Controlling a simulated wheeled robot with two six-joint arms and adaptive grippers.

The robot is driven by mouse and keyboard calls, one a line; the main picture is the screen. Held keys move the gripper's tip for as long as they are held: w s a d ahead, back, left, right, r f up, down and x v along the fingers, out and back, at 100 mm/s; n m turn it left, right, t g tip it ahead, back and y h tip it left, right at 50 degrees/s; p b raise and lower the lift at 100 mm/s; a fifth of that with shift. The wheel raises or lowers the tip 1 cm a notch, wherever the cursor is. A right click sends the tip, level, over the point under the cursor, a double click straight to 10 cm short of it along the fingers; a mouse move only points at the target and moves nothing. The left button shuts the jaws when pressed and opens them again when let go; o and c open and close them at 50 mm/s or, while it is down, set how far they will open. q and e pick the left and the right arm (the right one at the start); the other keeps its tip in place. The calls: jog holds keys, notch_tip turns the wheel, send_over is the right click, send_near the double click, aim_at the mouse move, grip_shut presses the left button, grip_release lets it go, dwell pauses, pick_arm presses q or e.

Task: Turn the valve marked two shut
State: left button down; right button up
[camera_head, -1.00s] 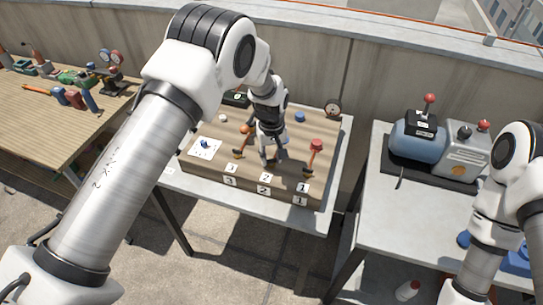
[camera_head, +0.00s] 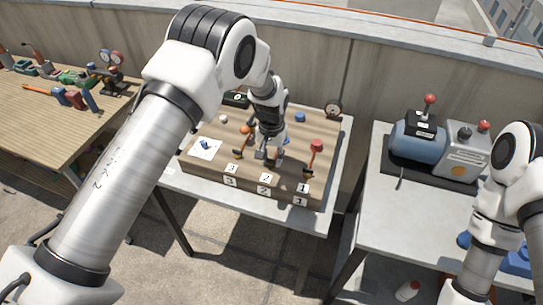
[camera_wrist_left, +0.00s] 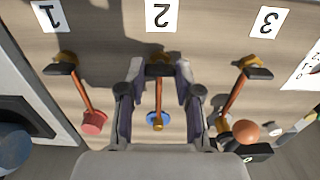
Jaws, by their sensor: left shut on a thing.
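In the left wrist view the valve marked two (camera_wrist_left: 160,70) is in the middle, in front of the upside-down 2 label (camera_wrist_left: 161,15). My left gripper (camera_wrist_left: 160,72) has a finger on each side of its black handle and is shut on it. It shows from above in the head view (camera_head: 268,155), where it hides most of this valve. My right gripper is out of view.
A workbench with tools (camera_head: 60,130) is at the left, a pump unit (camera_head: 430,145) on the right table.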

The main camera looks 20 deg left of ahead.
aim_at(272, 160)
pick_arm(q)
jog(key=shift+s+f, duration=0.2)
jog(key=c, duration=0.9)
grip_release()
jog(key=shift+o, duration=0.5)
jog(key=shift+w, duration=0.15)
notch_tip(272, 160, up, 12)
